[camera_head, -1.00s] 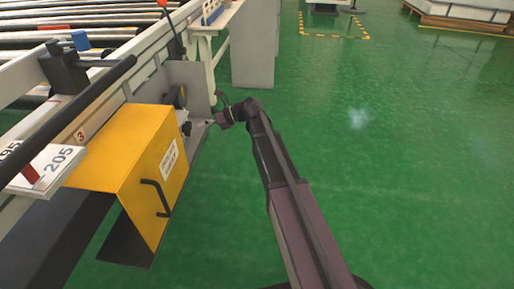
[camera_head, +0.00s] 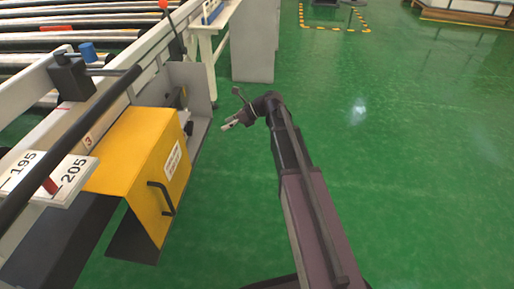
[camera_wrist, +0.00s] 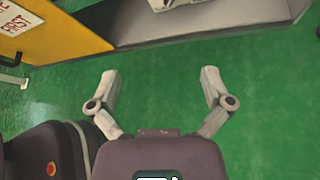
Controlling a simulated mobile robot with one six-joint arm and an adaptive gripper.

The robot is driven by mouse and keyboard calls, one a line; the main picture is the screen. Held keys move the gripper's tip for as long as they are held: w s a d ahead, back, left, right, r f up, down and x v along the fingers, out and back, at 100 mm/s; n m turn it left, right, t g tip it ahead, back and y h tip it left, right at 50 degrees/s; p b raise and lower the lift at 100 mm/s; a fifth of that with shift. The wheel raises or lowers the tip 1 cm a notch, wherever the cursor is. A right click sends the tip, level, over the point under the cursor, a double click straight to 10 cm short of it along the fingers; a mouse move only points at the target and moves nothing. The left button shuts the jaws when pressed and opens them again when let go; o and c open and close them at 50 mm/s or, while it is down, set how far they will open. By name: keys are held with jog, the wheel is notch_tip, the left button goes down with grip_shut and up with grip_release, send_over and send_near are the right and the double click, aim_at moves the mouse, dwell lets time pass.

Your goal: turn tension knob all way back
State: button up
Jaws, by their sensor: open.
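I cannot make out the tension knob for certain. Small dark parts (camera_head: 187,126) show inside the grey bracket (camera_head: 201,84) behind the yellow guard (camera_head: 140,150), too small to identify. My gripper (camera_head: 226,127) is to the right of the bracket, apart from it, over the green floor. In the wrist view my gripper (camera_wrist: 159,72) has its two fingers spread wide with nothing between them. The grey bracket (camera_wrist: 215,18) lies beyond the fingertips at the top, and the yellow guard (camera_wrist: 65,30) is at the upper left.
The guard carries a black handle (camera_head: 160,197) and a white label. A scale board (camera_head: 70,180) marked 195 and 205 and a black bar (camera_head: 85,125) are at left. Rollers (camera_head: 60,25) lie behind. A grey cabinet (camera_head: 252,45) stands farther back.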

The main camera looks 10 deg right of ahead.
jog(key=s+d+r+n+h+p, duration=0.1)
jog(key=s+d+n+h+p, duration=0.2)
jog(key=s+n, duration=0.6)
jog(key=s+d+r+n+g+h+p, duration=0.1)
jog(key=s+d+n+h+p, duration=0.3)
jog(key=s+n+h+p, duration=0.3)
jog(key=shift+s+d+n+p, duration=0.2)
jog(key=shift+s+n+p, duration=0.55)
jog(key=shift+n, duration=0.85)
jog(key=shift+s, duration=0.1)
